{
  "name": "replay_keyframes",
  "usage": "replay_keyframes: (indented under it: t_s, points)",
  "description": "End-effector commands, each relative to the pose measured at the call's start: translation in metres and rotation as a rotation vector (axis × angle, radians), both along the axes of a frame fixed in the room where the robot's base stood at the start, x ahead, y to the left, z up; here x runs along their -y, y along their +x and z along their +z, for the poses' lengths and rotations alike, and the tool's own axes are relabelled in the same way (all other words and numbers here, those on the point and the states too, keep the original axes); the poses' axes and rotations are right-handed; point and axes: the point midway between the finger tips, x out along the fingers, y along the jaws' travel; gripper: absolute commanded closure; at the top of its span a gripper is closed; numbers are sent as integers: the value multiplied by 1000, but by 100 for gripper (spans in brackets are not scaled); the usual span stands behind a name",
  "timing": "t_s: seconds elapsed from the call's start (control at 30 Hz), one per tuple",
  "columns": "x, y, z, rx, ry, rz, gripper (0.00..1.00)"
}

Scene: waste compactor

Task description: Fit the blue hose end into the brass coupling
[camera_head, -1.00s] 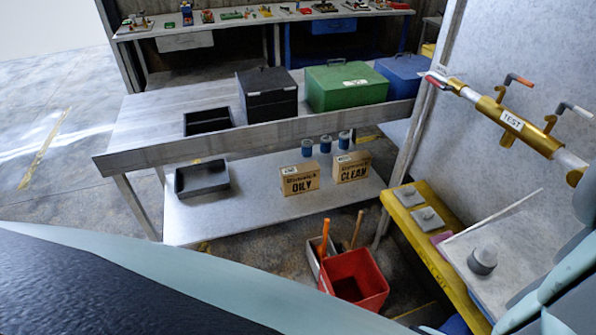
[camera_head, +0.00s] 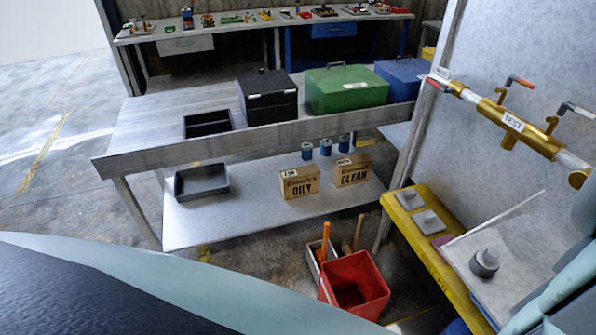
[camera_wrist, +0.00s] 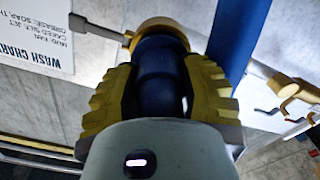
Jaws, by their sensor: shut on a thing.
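My gripper (camera_wrist: 160,92) fills the middle of the wrist view. Its two ribbed yellow-brown fingers are closed around the dark blue hose end (camera_wrist: 158,68), one on each side. The brass coupling (camera_wrist: 163,25) is a round ring just beyond the far end of the hose end, in line with it. The hose end appears to meet the ring. I cannot tell whether it is inside or only against it. My gripper and the hose end are not visible in the head view.
A brass pipe labelled TEST (camera_head: 513,123) with handled valves runs along the wall at right. Below it is a yellow bench (camera_head: 425,235). A wash chart (camera_wrist: 40,35) and a blue strip (camera_wrist: 233,40) flank the coupling. A red bin (camera_head: 354,285) stands on the floor.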

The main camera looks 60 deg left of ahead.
Motion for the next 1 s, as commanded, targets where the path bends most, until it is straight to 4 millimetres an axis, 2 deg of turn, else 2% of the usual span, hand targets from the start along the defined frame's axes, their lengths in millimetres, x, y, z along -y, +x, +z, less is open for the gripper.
replay_keyframes:
  t_s: [0.73, 0.77, 1.0]
  points:
    - [2, 14, 1, 3, 0, 4, 93]
    - [2, 15, 1, 3, 0, 4, 99]
    - [3, 16, 0, 1, 1, 3, 99]
